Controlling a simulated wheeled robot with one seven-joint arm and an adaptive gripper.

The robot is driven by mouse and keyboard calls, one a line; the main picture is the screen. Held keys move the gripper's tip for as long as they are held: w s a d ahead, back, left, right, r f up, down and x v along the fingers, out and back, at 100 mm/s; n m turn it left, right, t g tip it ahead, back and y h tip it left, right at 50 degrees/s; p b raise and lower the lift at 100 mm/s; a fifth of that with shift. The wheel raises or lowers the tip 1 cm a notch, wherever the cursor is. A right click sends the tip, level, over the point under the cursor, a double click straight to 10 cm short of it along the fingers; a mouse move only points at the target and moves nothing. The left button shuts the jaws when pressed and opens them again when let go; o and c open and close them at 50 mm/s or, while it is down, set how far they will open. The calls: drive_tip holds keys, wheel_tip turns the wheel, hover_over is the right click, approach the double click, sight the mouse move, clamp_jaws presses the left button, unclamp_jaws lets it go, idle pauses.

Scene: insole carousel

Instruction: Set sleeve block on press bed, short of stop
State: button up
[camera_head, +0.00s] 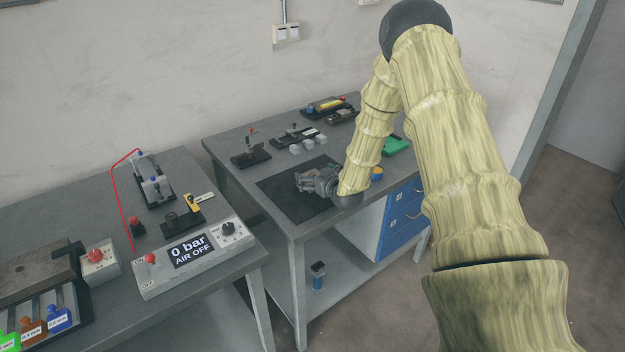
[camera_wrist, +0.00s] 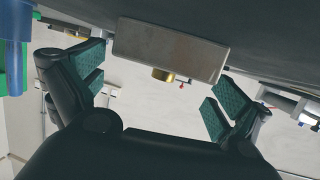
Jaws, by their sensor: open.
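The sleeve block is a grey rectangular block (camera_wrist: 170,48) with a short brass sleeve (camera_wrist: 163,75) on one face. In the wrist view it lies against a dark surface, in front of the fingers. My gripper (camera_wrist: 155,85) is open, with green-padded fingers on either side of the block's line; no grip on the block shows. In the head view my gripper (camera_head: 303,181) is low over the black mat (camera_head: 277,192) on the right table and mostly hides what lies there. I cannot tell for sure which fixture is the press bed; its stop cannot be made out.
Behind the mat stand a red-knobbed lever fixture (camera_head: 250,154), several small grey blocks (camera_head: 308,144) and a fixture with a yellow part (camera_head: 329,104). A green tray (camera_head: 396,146) is to the right. The left table bears a panel (camera_head: 190,255) reading "0 bar AIR OFF".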

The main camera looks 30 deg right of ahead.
drive_tip(key=shift+c, duration=0.4)
drive_tip(key=c, duration=1.7)
drive_tip(key=shift+c, duration=0.2)
drive_tip(key=shift+w, duration=0.1)
drive_tip(key=shift+c, duration=1.4)
drive_tip(key=shift+r, duration=0.25)
